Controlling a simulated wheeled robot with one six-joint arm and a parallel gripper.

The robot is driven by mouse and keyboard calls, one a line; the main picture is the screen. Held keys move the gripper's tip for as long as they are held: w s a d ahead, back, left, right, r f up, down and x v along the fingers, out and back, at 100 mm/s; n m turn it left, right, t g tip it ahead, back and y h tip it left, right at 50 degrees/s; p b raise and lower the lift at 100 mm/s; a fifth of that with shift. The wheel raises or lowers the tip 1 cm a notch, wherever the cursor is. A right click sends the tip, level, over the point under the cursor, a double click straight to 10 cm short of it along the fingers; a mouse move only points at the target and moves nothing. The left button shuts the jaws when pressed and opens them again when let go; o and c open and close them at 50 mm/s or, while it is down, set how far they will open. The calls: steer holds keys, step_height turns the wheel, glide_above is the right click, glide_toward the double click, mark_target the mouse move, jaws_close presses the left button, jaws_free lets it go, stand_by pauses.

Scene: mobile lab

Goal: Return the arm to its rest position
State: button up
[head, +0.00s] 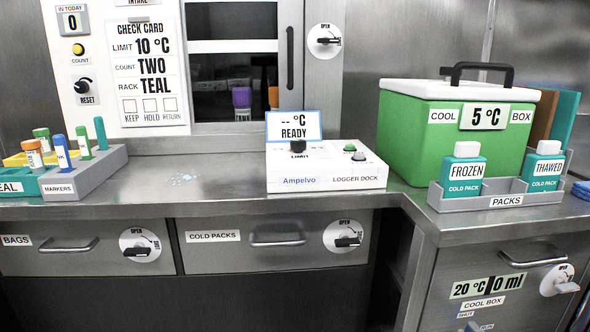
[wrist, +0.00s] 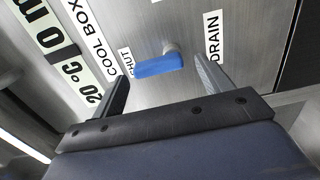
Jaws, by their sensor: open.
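My gripper (wrist: 162,70) shows in the wrist view with its two dark fingers apart and nothing held between them. A blue lever (wrist: 157,66) on a metal front lies just beyond the fingertips, between them in the picture. I cannot tell the exact gap. The labels SHUT, DRAIN (wrist: 213,36) and COOL BOX (wrist: 92,38) are around the lever. My arm and gripper do not show in the head view.
In the head view, the green cool box (head: 405,138) and the packs tray (head: 436,198) stand on the right counter. The logger dock (head: 325,181) is mid-counter. Below are drawers with handles (head: 277,238) and round latches (head: 137,246).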

steer(key=s+p, duration=0.2)
steer(key=s, duration=0.8)
steer(key=w+b, duration=0.2)
steer(key=w, duration=0.9)
steer(key=shift+d+f+m+p, duration=0.3)
steer(key=shift+m+p, duration=0.55)
steer(key=shift+m, duration=2.2)
steer(key=shift+d+f+m+p, duration=0.1)
steer(key=shift+d+m+p, duration=0.65)
steer(key=shift+m, duration=2.25)
steer(key=shift+d+f+m+p, duration=0.2)
steer(key=shift+m+p, duration=0.8)
steer(key=shift+m, duration=2.05)
steer(key=shift+a, duration=0.1)
